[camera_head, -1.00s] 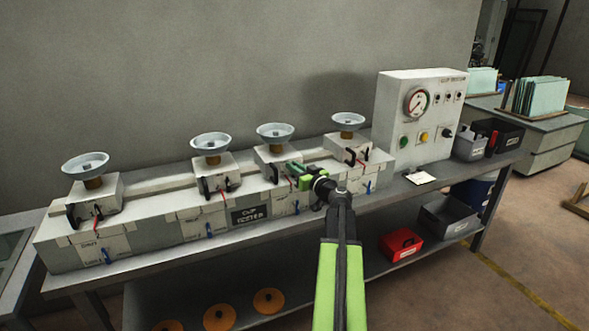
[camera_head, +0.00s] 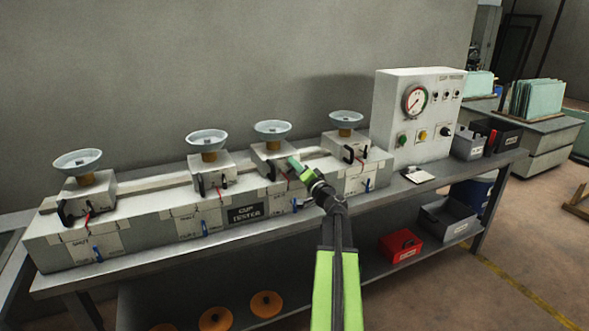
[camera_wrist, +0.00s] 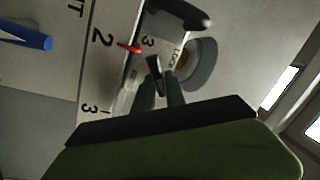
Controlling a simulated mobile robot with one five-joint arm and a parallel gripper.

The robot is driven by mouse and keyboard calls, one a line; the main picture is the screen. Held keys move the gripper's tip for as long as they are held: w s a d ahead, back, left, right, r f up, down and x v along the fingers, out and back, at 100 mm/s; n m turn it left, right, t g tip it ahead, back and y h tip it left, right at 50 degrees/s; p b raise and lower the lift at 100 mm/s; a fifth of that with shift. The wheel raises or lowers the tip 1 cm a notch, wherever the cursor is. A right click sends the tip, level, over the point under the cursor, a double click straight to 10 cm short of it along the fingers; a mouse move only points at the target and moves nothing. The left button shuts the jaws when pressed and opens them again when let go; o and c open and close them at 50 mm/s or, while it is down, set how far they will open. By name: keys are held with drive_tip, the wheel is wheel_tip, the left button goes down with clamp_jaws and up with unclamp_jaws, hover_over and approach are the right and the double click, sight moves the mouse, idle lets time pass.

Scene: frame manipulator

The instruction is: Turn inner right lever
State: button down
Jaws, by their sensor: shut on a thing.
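The third station from the left has a pale cup (camera_head: 272,128) on a light block (camera_head: 262,158), with a black handle (camera_head: 270,171) on its front. My gripper (camera_head: 294,162) is at the right of this block's front. In the wrist view, my gripper (camera_wrist: 160,82) is shut on a small dark lever (camera_wrist: 154,63) beside the "LOCK" marking. A larger black handle (camera_wrist: 183,13) and a red pointer (camera_wrist: 129,47) lie just beyond the fingertips. The fingers partly hide the lever, and its angle is hard to read in the head view.
Similar cup stations stand at left (camera_head: 77,161), (camera_head: 207,141) and right (camera_head: 346,120) on the bench. A gauge box (camera_head: 417,115) stands farther right. Bins (camera_head: 447,218) sit on the lower shelf.

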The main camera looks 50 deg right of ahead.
drive_tip(key=m, duration=0.2)
drive_tip(key=m+h+b, duration=0.1)
drive_tip(key=m, duration=0.2)
drive_tip(key=shift+f, duration=0.4)
drive_tip(key=shift+d+f+m+h+b, duration=0.15)
drive_tip(key=shift+m+h, duration=0.15)
drive_tip(key=shift+m, duration=0.55)
drive_tip(key=shift+m+h+b, duration=0.15)
drive_tip(key=shift+m+h, duration=0.15)
drive_tip(key=shift+m, duration=0.55)
drive_tip(key=shift+s, duration=0.1)
drive_tip(key=c, duration=1.4)
unclamp_jaws()
